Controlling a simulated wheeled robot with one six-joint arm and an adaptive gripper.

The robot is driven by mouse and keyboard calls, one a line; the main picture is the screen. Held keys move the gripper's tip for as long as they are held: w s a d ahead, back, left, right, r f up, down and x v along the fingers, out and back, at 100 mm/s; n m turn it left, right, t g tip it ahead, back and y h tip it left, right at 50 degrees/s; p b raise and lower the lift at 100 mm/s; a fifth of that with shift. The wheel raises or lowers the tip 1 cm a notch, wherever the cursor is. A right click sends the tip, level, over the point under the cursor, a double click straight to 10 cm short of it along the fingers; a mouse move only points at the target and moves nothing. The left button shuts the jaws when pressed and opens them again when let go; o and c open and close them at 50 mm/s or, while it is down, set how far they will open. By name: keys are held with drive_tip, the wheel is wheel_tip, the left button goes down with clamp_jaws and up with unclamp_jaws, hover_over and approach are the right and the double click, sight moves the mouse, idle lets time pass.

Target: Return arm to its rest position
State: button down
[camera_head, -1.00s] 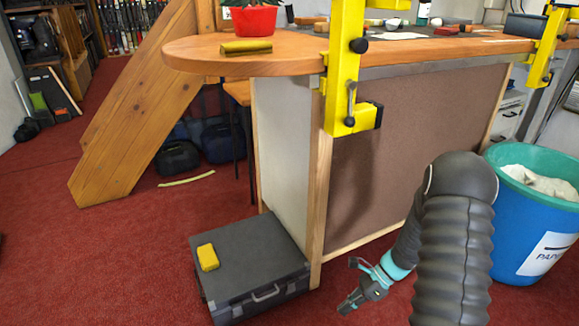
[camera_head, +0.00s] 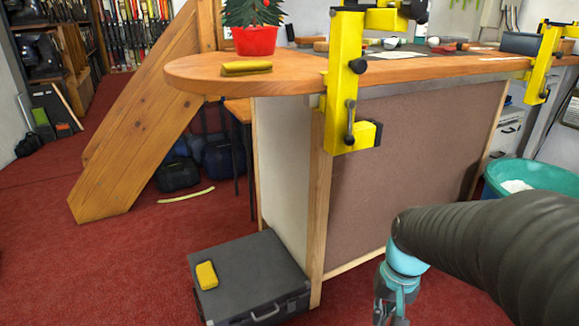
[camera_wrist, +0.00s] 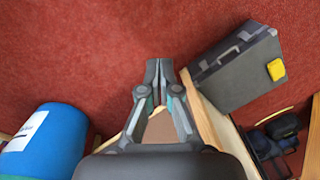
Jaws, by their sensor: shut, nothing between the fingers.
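My gripper (camera_wrist: 159,72) is in the middle of the wrist view, with its fingers together and nothing between them. It points down over the red carpet, beside the bench's end. In the head view my gripper (camera_head: 391,308) hangs at the bottom, right of the bench's corner post, and its tips are cut off by the frame edge. My dark ribbed arm reaches in from the right edge.
The wooden bench (camera_head: 290,75) has yellow clamps (camera_head: 343,80), a yellow block (camera_head: 246,68) and a red pot (camera_head: 254,41). A grey case (camera_head: 250,275) with a yellow block (camera_head: 206,275) lies on the floor. A blue bin (camera_wrist: 45,140) stands close by. Carpet at left is open.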

drive_tip(key=s+a+r+n+t, duration=0.1)
drive_tip(key=s+r+t, duration=0.1)
drive_tip(key=r, duration=0.4)
drive_tip(key=s+a+r+n+t+h, duration=0.1)
drive_tip(key=s+r+t, duration=0.2)
drive_tip(key=s+r, duration=0.2)
drive_tip(key=shift+a+r+n, duration=0.25)
drive_tip(key=shift+r+n, duration=0.05)
drive_tip(key=shift+r, duration=0.15)
